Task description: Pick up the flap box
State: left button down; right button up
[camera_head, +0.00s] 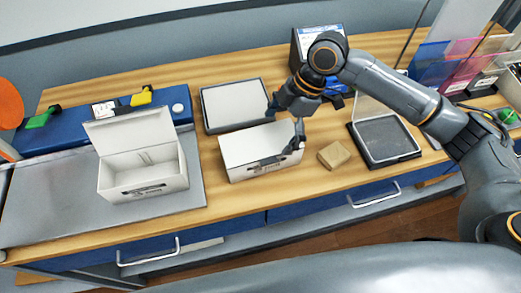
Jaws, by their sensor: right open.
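A white box (262,164) with a dark printed mark and its top closed stands on the wooden table near the middle. A second white box (140,175) stands to its left with its lid flap raised and its inside empty. Which of the two is the flap box, I cannot tell for sure. My right gripper (286,120) is at the right end of the closed box, pointing down. Its fingers are apart, with one in front of the box's right end and one toward its back edge. Whether they touch it is unclear. My left gripper is not in view.
A grey-topped tray (235,103) lies behind the closed box. A small brown box (334,155) and a black-rimmed tray (384,139) with a raised clear lid stand to the right. A blue unit (72,132) with green and yellow clips is at the left. The table (230,200) is bare in front.

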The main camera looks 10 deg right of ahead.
aim_at(277, 137)
jog(key=x, duration=0.1)
jog(key=p+x, duration=0.1)
jog(key=x, duration=0.2)
jog(key=shift+s+d+f+p, duration=0.1)
jog(key=shift+d+f+p, duration=0.05)
jog(key=shift+d+p, duration=0.15)
jog(key=shift+a+f, duration=0.2)
jog(key=shift+f, duration=0.4)
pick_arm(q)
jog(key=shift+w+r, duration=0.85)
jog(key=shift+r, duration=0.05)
pick_arm(e)
jog(key=c, duration=1)
jog(key=shift+r, duration=0.1)
